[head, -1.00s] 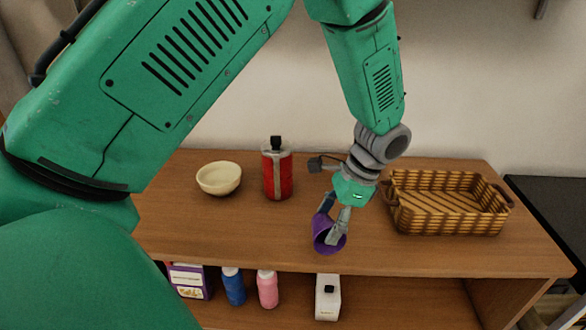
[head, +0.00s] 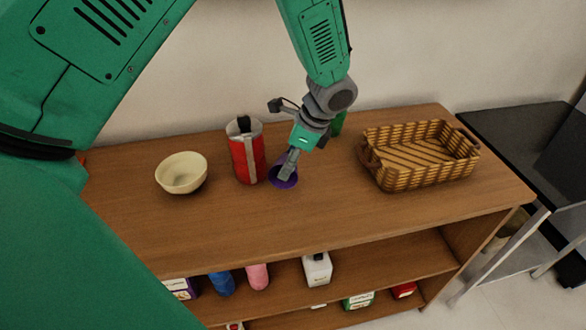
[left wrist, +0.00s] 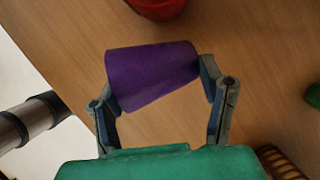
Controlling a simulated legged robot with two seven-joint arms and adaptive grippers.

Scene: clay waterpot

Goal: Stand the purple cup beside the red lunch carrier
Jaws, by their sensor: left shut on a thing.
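The purple cup (head: 281,182) is held low at the shelf top, just right of the red lunch carrier (head: 240,160), with a small gap between them. My left gripper (head: 287,168) is shut on the cup and partly covers it. In the left wrist view the cup (left wrist: 150,78) sits between the two fingers (left wrist: 158,88), seen from its side. The carrier's red edge (left wrist: 158,8) shows at the top there. I cannot tell whether the cup touches the wood or stands fully upright. My right gripper is not in view.
A cream bowl (head: 181,173) stands left of the carrier. A wicker basket (head: 420,152) stands to the right. A green object (head: 338,122) is partly hidden behind my wrist. Bottles stand on the shelf below. The top's front is clear.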

